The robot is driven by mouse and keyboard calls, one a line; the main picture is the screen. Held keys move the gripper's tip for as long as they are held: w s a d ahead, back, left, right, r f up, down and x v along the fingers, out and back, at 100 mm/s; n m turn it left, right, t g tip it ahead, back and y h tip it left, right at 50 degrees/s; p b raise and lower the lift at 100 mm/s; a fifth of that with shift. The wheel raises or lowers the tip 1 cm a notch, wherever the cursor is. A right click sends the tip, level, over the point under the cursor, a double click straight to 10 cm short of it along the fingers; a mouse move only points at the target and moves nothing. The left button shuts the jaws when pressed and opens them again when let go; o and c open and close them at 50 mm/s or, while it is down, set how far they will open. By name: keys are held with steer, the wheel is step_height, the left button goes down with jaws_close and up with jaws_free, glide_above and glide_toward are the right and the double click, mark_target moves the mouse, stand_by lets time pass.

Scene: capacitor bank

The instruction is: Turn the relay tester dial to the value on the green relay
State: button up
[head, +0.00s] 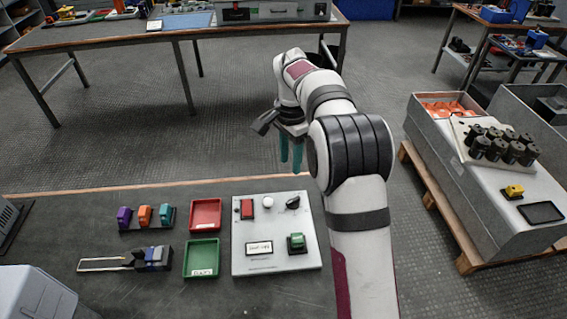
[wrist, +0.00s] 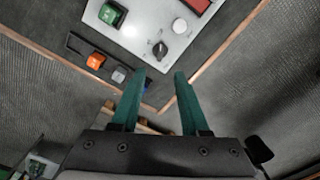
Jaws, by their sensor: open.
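The relay tester (head: 276,262) is a pale panel on the near bench. Its black dial (head: 293,203) sits at its far right corner and also shows in the wrist view (wrist: 160,50); its setting cannot be read. The green relay (head: 297,241) sits in a black socket on the panel, also in the wrist view (wrist: 112,14); its value is not legible. My gripper (head: 291,168), with teal fingers, is open and empty, beyond the bench's far edge in the head view. In the wrist view the dial lies just beyond the gap between the fingertips (wrist: 159,76), not touching them.
The tester also bears a red switch (head: 247,209), a white knob (head: 268,203) and a label window (head: 259,248). Red (head: 206,214) and green (head: 202,258) trays lie left of it. A black holder with an orange block (wrist: 95,61) flanks it in the wrist view.

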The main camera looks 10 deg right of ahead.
mark_target(289, 202)
step_height(289, 202, down, 16)
steer(key=shift+r, duration=0.1)
jaws_close()
stand_by(0.3)
